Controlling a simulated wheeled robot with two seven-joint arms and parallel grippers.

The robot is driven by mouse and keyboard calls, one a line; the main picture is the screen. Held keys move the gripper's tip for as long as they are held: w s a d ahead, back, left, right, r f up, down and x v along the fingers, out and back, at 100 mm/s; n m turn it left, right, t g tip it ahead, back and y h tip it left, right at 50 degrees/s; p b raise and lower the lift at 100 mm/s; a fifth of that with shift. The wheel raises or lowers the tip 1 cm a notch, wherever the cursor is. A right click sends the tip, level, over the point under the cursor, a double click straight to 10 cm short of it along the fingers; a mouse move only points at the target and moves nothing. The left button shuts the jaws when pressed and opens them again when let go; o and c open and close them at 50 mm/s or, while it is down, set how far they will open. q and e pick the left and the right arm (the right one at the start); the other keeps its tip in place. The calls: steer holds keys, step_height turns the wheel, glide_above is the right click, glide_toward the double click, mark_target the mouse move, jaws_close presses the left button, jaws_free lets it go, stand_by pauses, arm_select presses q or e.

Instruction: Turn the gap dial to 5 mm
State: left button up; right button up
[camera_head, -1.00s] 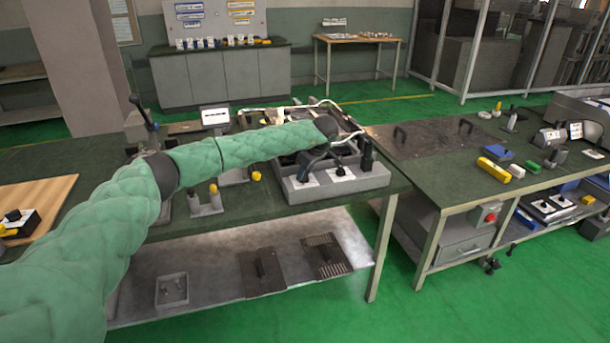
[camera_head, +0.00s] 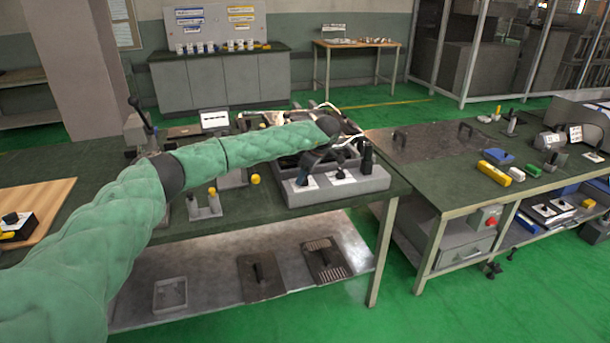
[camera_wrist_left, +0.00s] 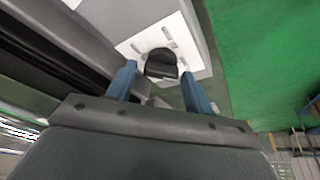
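A grey control box (camera_head: 375,183) on the left bench carries two black dials on white label plates, the left dial (camera_head: 304,180) and the right dial (camera_head: 338,172). My left gripper (camera_head: 308,166) reaches over the box from behind, close to the left dial. In the left wrist view, my left gripper (camera_wrist_left: 159,72) is open, with its two blue fingers on either side of a black dial (camera_wrist_left: 162,62). Contact is not clear. The dial sits on a white plate (camera_wrist_left: 185,40) with small markings too small to read. I cannot read which dial sets the gap. My right gripper is not in view.
A black upright handle (camera_head: 367,157) stands at the box's right end. A small stand with a yellow-topped post (camera_head: 212,194) is left of the box. A second bench (camera_head: 440,178) stands to the right, across a gap. Green floor is clear in front.

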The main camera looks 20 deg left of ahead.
arm_select(q)
steer(key=shift+o, duration=0.4)
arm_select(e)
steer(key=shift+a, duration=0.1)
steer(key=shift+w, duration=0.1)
arm_select(q)
steer(key=b+v, duration=0.1)
steer(key=v, duration=0.6)
steer(key=shift+r+b, duration=0.3)
steer(key=shift+b, duration=0.1)
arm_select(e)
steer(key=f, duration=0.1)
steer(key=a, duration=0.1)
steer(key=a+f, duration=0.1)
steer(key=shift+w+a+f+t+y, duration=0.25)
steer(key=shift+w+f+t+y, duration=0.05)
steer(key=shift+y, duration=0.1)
arm_select(q)
steer(key=shift+d, duration=0.2)
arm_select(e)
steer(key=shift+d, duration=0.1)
